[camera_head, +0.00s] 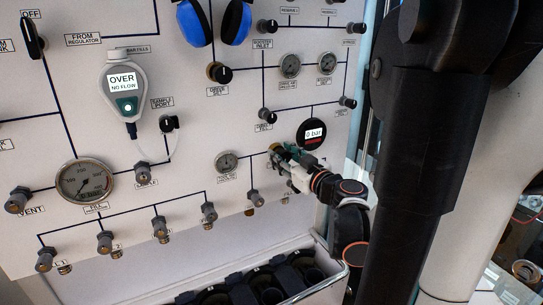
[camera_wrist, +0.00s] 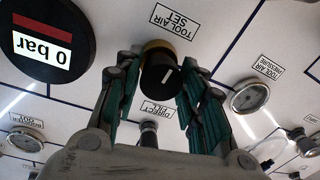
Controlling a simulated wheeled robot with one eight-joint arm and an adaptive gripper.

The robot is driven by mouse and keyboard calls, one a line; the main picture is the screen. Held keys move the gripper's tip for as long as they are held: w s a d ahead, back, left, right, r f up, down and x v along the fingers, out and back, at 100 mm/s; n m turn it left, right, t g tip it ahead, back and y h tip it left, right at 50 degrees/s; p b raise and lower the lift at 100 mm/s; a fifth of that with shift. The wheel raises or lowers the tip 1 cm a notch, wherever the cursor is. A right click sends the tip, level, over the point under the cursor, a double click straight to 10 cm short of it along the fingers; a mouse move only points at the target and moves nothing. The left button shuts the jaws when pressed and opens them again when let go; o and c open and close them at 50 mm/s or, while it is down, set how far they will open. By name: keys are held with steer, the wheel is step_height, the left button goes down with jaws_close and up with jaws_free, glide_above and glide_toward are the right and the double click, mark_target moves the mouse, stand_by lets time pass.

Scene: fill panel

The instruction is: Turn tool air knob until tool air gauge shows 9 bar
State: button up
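The tool air knob (camera_wrist: 160,73) is black with a white line and a brass collar, under the label TOOL AIR SET. My gripper (camera_wrist: 158,65) has its green-padded fingers apart, one on each side of this knob; I cannot tell whether they touch it. In the head view my gripper (camera_head: 279,152) is at the panel and largely hides the knob. The tool air gauge (camera_wrist: 249,96) is a small round dial labelled TOOL AIR PRESSURE; it also shows in the head view (camera_head: 227,161). Its needle is too small to read.
A black digital gauge (camera_head: 312,133) reading 0 bar sits close to my gripper.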

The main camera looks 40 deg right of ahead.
steer(key=c, duration=0.4)
steer(key=shift+c, duration=0.2)
steer(key=m, duration=0.4)
steer(key=shift+d+m, duration=0.1)
steer(key=shift+m, duration=0.2)
steer(key=o, duration=1.1)
